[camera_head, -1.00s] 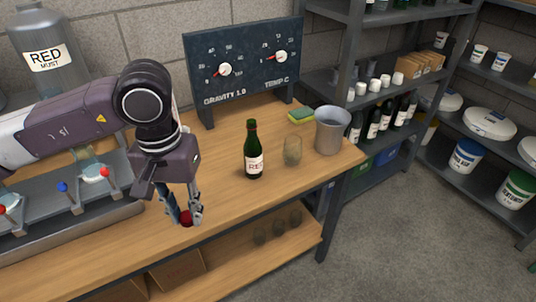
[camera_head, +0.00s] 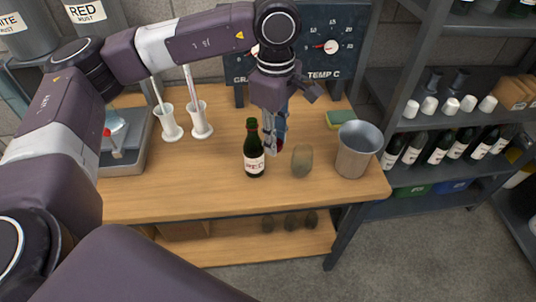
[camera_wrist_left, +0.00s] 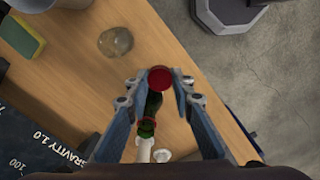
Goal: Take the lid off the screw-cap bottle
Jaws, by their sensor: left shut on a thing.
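The bottle (camera_head: 254,160) stands upright on the wooden bench, dark green with a white and red label and a bare green mouth. It also shows beyond the fingers in the left wrist view (camera_wrist_left: 152,106). My left gripper (camera_head: 273,147) points down just right of the bottle in the head view. It is shut on a round red lid (camera_wrist_left: 159,79), held between the fingertips and apart from the bottle's mouth. In the head view the lid is mostly hidden by the fingers. My right gripper is not in view.
A glass (camera_head: 302,160) and a metal pitcher (camera_head: 357,150) stand right of the bottle. A sponge (camera_head: 340,117) lies behind them. The gauge board (camera_head: 335,65) stands at the back. White cylinders (camera_head: 199,122) are at left. The bench front (camera_head: 190,195) is clear.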

